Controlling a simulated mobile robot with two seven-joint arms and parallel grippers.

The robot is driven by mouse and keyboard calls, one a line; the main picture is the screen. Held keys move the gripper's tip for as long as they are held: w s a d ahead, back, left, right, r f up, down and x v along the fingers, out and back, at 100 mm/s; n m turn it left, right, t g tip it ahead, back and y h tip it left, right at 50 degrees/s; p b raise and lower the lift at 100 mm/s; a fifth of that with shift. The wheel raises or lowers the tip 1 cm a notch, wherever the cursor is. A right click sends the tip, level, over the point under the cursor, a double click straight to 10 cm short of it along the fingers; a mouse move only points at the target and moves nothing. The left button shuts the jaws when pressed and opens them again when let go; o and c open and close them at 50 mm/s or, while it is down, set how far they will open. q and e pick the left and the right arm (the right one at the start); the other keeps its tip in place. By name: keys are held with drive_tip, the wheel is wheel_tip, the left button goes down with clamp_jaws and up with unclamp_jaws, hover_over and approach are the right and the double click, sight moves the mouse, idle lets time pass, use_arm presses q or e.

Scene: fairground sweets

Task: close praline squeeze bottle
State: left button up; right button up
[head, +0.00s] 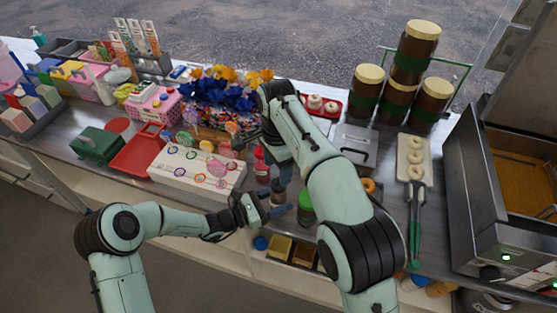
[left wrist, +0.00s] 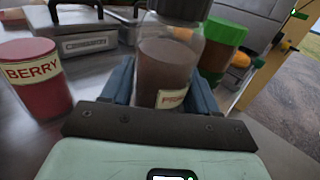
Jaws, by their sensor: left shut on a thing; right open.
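The praline squeeze bottle (left wrist: 165,75) is clear, with brown filling and a pale label partly cut off in the left wrist view. It stands upright between the blue fingers of my left gripper (left wrist: 166,92), which is shut on it. A dark grey piece (left wrist: 180,8) shows at its top, cut by the frame; I cannot tell how it is seated. In the head view the bottle (head: 278,189) is partly hidden by my right arm, and my left gripper (head: 274,211) reaches it from the front.
A red berry bottle (left wrist: 35,78) stands left of the praline bottle, a green-lidded jar (left wrist: 222,45) right of it. A metal box (left wrist: 85,35) lies behind. A white lollipop stand (head: 195,170) is close on the left. Tongs (head: 415,215) lie on the right.

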sight(279, 198)
drive_tip(key=n, duration=0.7)
drive_tip(key=shift+r, duration=0.35)
drive_tip(key=n, duration=0.4)
drive_tip(key=shift+r, duration=0.2)
drive_tip(key=n, duration=0.4)
drive_tip(key=shift+d+r+n, duration=0.1)
drive_tip(key=shift+r+n, duration=0.1)
drive_tip(key=shift+n, duration=0.1)
drive_tip(key=n, duration=0.6)
drive_tip(key=shift+r, duration=0.3)
drive_tip(key=shift+f, duration=0.15)
drive_tip(key=shift+f, duration=3.9)
